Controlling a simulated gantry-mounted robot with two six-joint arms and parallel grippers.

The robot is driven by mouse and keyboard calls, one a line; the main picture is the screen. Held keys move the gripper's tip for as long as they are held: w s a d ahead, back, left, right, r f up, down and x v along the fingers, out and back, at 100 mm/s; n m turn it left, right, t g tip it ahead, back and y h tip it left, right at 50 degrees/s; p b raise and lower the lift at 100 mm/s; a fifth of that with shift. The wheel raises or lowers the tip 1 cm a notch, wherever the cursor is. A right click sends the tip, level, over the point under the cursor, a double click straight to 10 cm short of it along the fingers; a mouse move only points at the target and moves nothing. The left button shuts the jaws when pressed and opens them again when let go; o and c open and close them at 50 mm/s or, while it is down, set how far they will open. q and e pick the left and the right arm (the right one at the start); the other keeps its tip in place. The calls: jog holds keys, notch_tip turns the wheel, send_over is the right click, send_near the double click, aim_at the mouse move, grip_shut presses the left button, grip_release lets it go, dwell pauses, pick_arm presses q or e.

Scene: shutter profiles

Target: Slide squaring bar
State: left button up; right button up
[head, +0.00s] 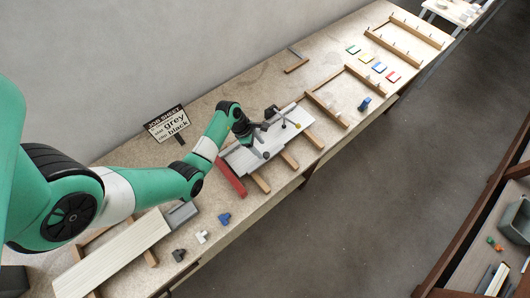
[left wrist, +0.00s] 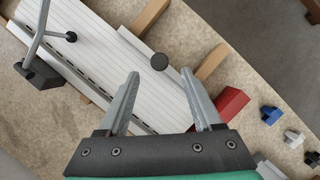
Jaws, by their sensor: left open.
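A white slatted panel (head: 245,158) lies on wooden rails on the bench; it also shows in the left wrist view (left wrist: 100,45). A narrow grey bar (left wrist: 138,47) lies along the panel's front edge, with a dark round knob (left wrist: 160,62) standing on it. I take this as the squaring bar. My left gripper (head: 257,146) is over the panel. In the left wrist view its two grey fingers (left wrist: 160,75) are open and empty, with the knob showing between and just beyond the tips. Whether they touch anything is unclear. My right gripper is not in view.
A red bar (head: 231,179) stands at the panel's left end. A grey lever with a dark knob (left wrist: 70,37) rises over the panel. Blue (head: 224,218), white (head: 202,237) and black (head: 179,255) pieces lie front left. A job sign (head: 169,124) stands behind.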

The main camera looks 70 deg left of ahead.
aim_at(266, 155)
pick_arm(q)
jog(key=b+x, duration=0.1)
jog(key=x, duration=0.4)
jog(key=shift+w+f, duration=0.15)
jog(key=shift+f, duration=0.1)
grip_shut()
jog(key=shift+r, duration=0.1)
dwell(1.0)
